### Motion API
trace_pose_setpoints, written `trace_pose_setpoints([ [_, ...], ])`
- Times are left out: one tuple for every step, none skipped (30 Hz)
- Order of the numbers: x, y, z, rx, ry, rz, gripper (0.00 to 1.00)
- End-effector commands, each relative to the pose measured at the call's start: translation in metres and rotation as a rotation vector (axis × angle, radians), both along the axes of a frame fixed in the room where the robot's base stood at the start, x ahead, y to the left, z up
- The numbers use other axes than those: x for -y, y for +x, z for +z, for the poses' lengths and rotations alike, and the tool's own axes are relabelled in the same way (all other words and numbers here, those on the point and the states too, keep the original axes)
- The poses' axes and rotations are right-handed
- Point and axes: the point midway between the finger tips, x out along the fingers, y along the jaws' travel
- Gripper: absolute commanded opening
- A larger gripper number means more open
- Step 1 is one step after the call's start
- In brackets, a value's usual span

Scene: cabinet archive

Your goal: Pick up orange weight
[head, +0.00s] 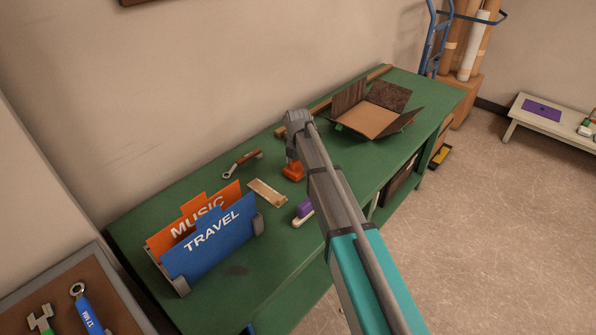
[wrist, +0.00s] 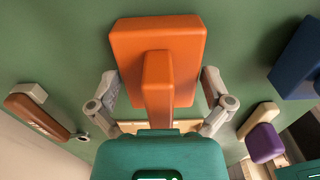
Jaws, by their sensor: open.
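The orange weight (head: 292,173) stands on the green workbench (head: 220,273), right of the small wooden tray. In the wrist view the orange weight (wrist: 188,42) shows as a broad block with a raised narrower grip pointing toward the camera. My gripper (head: 293,152) is above the weight in the head view and partly covers it. In the wrist view my gripper (wrist: 160,92) is open, with one finger on each side of the weight's raised grip. Gaps show between the fingers and the grip. The lower end of the grip is hidden behind my gripper's body.
Blue TRAVEL (head: 215,240) and orange MUSIC (head: 165,243) folders stand at the bench's left. A small wooden tray (head: 267,192), purple-topped brush (head: 303,211) and brown-handled wrench (head: 243,162) lie near the weight. An open cardboard box (head: 370,120) sits farther right.

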Motion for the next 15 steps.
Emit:
trace_pose_setpoints([
  [0.001, 0.0002, 0.0, 0.0, 0.0, -0.001, 1.0],
  [0.0013, 0.0002, 0.0002, 0.0, 0.0, -0.001, 1.0],
  [0.0014, 0.0002, 0.0003, 0.0, 0.0, -0.001, 1.0],
  [0.0014, 0.0002, 0.0004, 0.0, 0.0, -0.001, 1.0],
  [0.0014, 0.0002, 0.0004, 0.0, 0.0, -0.001, 1.0],
  [0.0014, 0.0002, 0.0004, 0.0, 0.0, -0.001, 1.0],
  [0.0014, 0.0002, 0.0004, 0.0, 0.0, -0.001, 1.0],
  [0.0013, 0.0002, 0.0004, 0.0, 0.0, -0.001, 1.0],
  [0.0013, 0.0002, 0.0004, 0.0, 0.0, -0.001, 1.0],
  [0.0013, 0.0002, 0.0004, 0.0, 0.0, -0.001, 1.0],
  [0.0013, 0.0002, 0.0004, 0.0, 0.0, -0.001, 1.0],
  [0.0013, 0.0002, 0.0004, 0.0, 0.0, -0.001, 1.0],
  [0.0013, 0.0002, 0.0004, 0.0, 0.0, -0.001, 1.0],
  [0.0013, 0.0002, 0.0004, 0.0, 0.0, -0.001, 1.0],
  [0.0013, 0.0002, 0.0003, 0.0, 0.0, -0.001, 1.0],
])
